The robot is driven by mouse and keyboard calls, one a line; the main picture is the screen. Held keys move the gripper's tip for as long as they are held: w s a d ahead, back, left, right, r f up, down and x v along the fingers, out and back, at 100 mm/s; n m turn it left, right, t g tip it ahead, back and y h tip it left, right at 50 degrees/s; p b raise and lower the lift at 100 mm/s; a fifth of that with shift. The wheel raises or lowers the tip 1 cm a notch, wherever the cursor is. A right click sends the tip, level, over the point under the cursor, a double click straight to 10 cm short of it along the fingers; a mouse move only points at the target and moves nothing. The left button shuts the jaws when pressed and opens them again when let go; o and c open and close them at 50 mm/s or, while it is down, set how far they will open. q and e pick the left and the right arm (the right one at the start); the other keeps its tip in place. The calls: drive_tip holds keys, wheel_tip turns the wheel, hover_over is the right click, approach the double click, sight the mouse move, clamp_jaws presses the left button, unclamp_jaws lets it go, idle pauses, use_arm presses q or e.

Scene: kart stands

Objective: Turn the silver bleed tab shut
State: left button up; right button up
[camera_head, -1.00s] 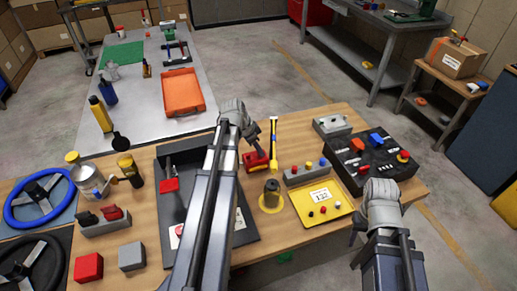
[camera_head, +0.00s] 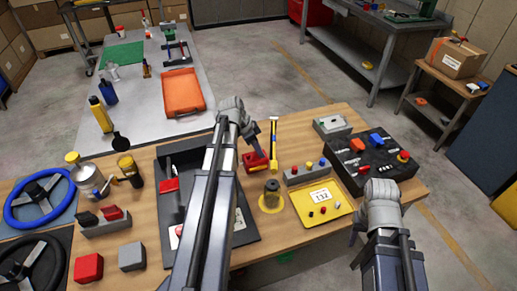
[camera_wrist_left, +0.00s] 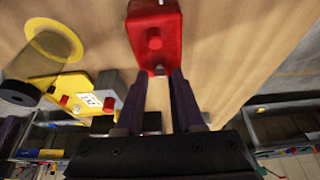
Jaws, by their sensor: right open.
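A red block-like part (camera_head: 256,162) lies on the wooden table below my left gripper. In the left wrist view the red part (camera_wrist_left: 155,35) has a round raised knob, and its near end sits at the fingertips. I cannot clearly make out a silver tab; a small greyish bit (camera_wrist_left: 157,72) shows at that near end, between the fingertips. My left gripper (camera_head: 250,141) comes down over the red part; in the wrist view its two dark fingers (camera_wrist_left: 159,74) stand apart with wood showing between them. My right gripper (camera_head: 379,190) is open, at the front of the black switch panel.
A dark cylinder on a yellow disc (camera_head: 271,196), a yellow tray (camera_head: 331,216) with small buttons and a black switch panel (camera_head: 372,168) stand to the right. A black tray (camera_head: 245,228) lies under my left arm. Bare wood (camera_head: 288,137) shows behind the red part.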

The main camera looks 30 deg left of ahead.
use_arm(q)
drive_tip(key=shift+o, duration=0.7)
drive_tip(key=shift+r, duration=0.1)
drive_tip(key=p+v, duration=0.7)
drive_tip(key=shift+r, duration=0.25)
drive_tip(key=shift+s, duration=0.15)
